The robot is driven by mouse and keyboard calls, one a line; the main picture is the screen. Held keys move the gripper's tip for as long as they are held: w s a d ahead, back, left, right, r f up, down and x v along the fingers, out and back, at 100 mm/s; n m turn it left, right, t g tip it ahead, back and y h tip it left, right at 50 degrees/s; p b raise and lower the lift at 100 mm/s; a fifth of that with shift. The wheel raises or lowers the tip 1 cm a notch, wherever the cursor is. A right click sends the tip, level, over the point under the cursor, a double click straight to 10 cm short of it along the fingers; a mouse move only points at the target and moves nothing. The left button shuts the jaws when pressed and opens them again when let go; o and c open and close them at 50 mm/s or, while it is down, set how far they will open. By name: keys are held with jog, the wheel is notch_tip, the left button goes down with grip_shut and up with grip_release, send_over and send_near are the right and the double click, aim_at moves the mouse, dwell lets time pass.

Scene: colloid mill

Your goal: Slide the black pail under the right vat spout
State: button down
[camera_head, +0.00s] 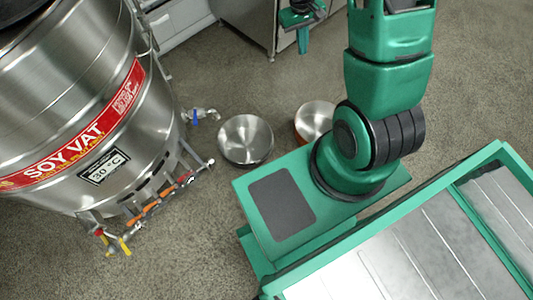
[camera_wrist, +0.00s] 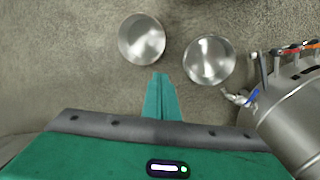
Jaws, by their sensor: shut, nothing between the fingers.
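The black pail (camera_head: 245,139) stands upright on the floor, steel inside with a dark outer wall. It is to the right of the blue-handled spout (camera_head: 205,115), the vat's rightmost spout in the head view, and apart from it. In the wrist view the black pail (camera_wrist: 209,60) sits at upper right, with the blue-handled spout (camera_wrist: 243,97) just past its lower right rim. My gripper (camera_head: 304,48) is beyond the pails in the head view. In the wrist view my gripper (camera_wrist: 160,77) is shut and empty, its tips pointing between the two pails.
A second pail with an orange outer wall (camera_head: 314,120) stands right of the black one; it also shows in the wrist view (camera_wrist: 142,40). The soy vat (camera_head: 60,100) fills the left, with a yellow-handled spout (camera_head: 118,245) at its front. Cabinets (camera_head: 250,22) stand behind; floor between is bare.

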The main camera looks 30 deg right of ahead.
jog(key=w+a+f+n, duration=0.1)
jog(key=w+a+f, duration=0.1)
jog(key=f, duration=0.5)
jog(key=w+a+f+n, duration=0.1)
jog(key=w+f, duration=0.1)
jog(key=f, duration=0.6)
jog(key=n+y, duration=0.1)
jog(key=n, duration=0.1)
send_over(266, 155)
jog(key=w+d, duration=0.2)
jog(key=d, duration=0.2)
notch_tip(266, 155, down, 26)
jog(key=s+a+f+n, duration=0.1)
jog(key=s+a+f, duration=0.3)
jog(key=s+f, duration=0.55)
jog(key=shift+y, duration=0.4)
jog(key=shift+w+a+f, duration=0.15)
jog(key=shift+w+f, duration=0.8)
jog(key=shift+f, duration=0.95)
jog(key=shift+w+a+f, duration=0.1)
jog(key=shift+w+f, duration=0.8)
jog(key=shift+f, duration=1.05)
jog(key=shift+w+a+f, duration=0.15)
jog(key=shift+w+f, duration=0.8)
jog(key=shift+f, duration=0.95)
